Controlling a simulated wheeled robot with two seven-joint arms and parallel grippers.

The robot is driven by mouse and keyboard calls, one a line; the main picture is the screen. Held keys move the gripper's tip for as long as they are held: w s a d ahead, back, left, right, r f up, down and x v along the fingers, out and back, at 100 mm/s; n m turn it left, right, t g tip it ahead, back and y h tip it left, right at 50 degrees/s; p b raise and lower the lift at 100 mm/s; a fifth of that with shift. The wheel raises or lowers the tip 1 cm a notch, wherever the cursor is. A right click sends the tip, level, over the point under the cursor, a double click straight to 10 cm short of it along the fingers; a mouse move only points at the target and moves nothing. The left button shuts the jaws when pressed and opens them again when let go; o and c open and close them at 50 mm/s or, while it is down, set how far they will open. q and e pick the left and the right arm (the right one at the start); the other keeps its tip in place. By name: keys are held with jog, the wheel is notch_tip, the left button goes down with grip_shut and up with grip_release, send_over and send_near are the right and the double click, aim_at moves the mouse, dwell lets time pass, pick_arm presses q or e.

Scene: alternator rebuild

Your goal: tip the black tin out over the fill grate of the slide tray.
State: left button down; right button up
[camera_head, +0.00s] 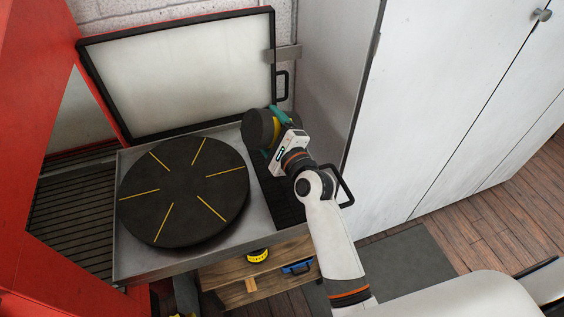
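The black tin (258,129), with a yellow band, is held tilted on its side above the back right of the slide tray (181,262). My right gripper (276,131) is shut around the tin, its teal fingers at the tin's side. The dark fill grate (283,203) runs along the tray's right side, below and in front of the tin, partly hidden by the gripper and arm. The tin's mouth and any contents cannot be made out. My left gripper is not in view.
A black round plate with yellow lines (185,192) fills most of the tray. A framed lid (185,72) stands open behind it. A red housing (30,120) is at left, white cabinets (430,110) at right. A yellow-and-black item (258,256) and blue item (297,267) sit below.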

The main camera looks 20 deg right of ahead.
aim_at(269, 114)
jog(key=shift+r+n, duration=0.25)
jog(key=shift+n, duration=0.05)
notch_tip(269, 114, up, 3)
jog(key=n+p, duration=0.6)
jog(key=n, duration=0.3)
jog(key=shift+r, duration=0.15)
notch_tip(269, 114, up, 3)
jog(key=n+p, duration=0.4)
jog(key=n, duration=0.6)
jog(key=shift+p, duration=0.4)
jog(key=shift+r+n+p, duration=0.15)
jog(key=shift+n+p, duration=0.2)
jog(key=shift+n, duration=1.75)
